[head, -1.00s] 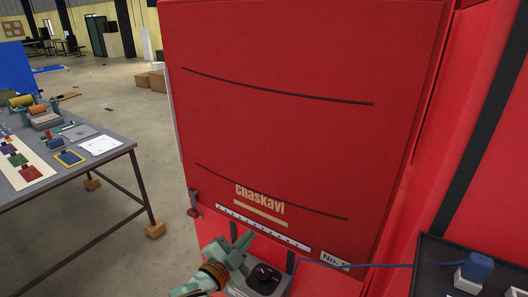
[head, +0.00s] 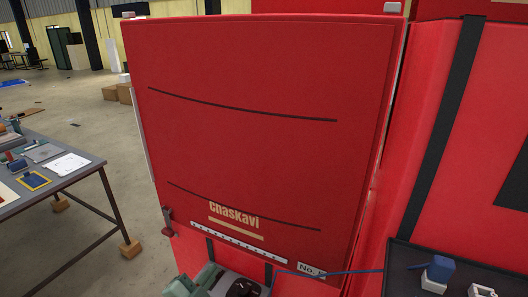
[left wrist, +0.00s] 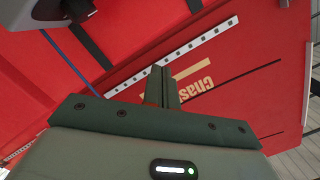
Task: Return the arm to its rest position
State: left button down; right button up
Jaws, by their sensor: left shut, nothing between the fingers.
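My left gripper (head: 205,276) is a grey-green shape at the bottom edge of the head view, mostly cut off by the frame. In the left wrist view its two fingers (left wrist: 162,82) are together with nothing between them. They appear in front of the red lightbox panel (head: 265,100), which has the "Chaskavi" lettering (head: 234,214). I cannot tell the exact gap, and I see no clear contact. A black knob on a grey base (head: 245,287) sits right beside the gripper, partly cut off. My right gripper is in neither view.
A dark tray (head: 400,262) at the lower right holds a blue-topped white block (head: 438,270); a blue cable (head: 345,271) runs left from it. A grey table (head: 85,165) with small items stands at the left. Open floor (head: 95,115) lies between table and panel.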

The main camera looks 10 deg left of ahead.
pick_arm(q)
jog(key=s+a+n+g+y, duration=0.2)
jog(key=s+a+g+y, duration=0.3)
jog(key=s, duration=0.5)
jog(key=s+a+n+g+y, duration=0.35)
jog(key=s+a, duration=0.35)
jog(key=s, duration=0.3)
jog(key=s+d+f+g+h+b, duration=0.1)
jog(key=s+d+f+g+b, duration=0.35)
jog(key=f, duration=1.55)
jog(key=d+f+t+h+b, duration=0.15)
jog(key=f+b, duration=0.55)
jog(key=f, duration=1.4)
jog(key=s+a+f+n+g+h+b, duration=0.1)
jog(key=s+f+b, duration=0.7)
jog(key=s+f, duration=1.1)
notch_tip(320, 180, down, 3)
jog(key=shift+s+f+n+g, duration=0.2)
jog(key=shift+n+g, duration=0.65)
jog(key=shift+g, duration=0.4)
jog(key=shift+a, duration=0.1)
